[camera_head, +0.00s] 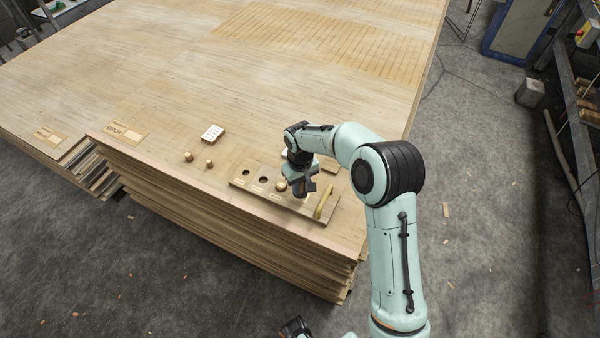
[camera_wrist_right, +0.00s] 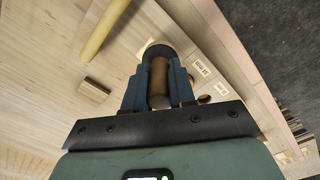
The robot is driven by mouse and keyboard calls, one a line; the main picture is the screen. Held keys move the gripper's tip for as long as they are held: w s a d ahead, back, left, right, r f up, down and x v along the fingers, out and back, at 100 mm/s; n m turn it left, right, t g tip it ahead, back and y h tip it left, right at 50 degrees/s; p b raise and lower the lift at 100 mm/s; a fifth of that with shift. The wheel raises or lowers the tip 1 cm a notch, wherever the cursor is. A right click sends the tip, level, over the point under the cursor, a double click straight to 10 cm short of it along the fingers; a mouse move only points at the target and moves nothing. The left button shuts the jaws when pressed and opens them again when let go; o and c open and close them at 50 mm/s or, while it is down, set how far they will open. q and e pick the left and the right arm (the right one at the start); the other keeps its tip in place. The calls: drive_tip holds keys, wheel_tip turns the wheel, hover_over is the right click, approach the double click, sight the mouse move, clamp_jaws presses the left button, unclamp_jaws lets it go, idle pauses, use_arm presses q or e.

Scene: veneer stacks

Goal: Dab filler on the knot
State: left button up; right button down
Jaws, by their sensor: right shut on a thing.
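My right gripper (camera_head: 301,190) is over the right part of a small wooden board with holes (camera_head: 240,181), near the stack's front edge. I cannot tell whether the cylinder touches the board. A yellow stick (camera_head: 324,204) lies on the board just right of the gripper; it also shows in the wrist view (camera_wrist_right: 105,28). A round wooden knob (camera_head: 281,185) is left of the gripper. I cannot make out a knot or filler.
The large veneer stack (camera_head: 200,60) fills the left and middle. A printed label (camera_head: 125,131) lies farther left. The stack's far top is clear.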

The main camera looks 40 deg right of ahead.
wheel_tip(320, 180, up, 3)
drive_tip(key=shift+a+p, duration=0.1)
drive_tip(key=shift+p, duration=0.75)
drive_tip(key=shift+r+p, duration=0.65)
drive_tip(key=shift+r, duration=0.25)
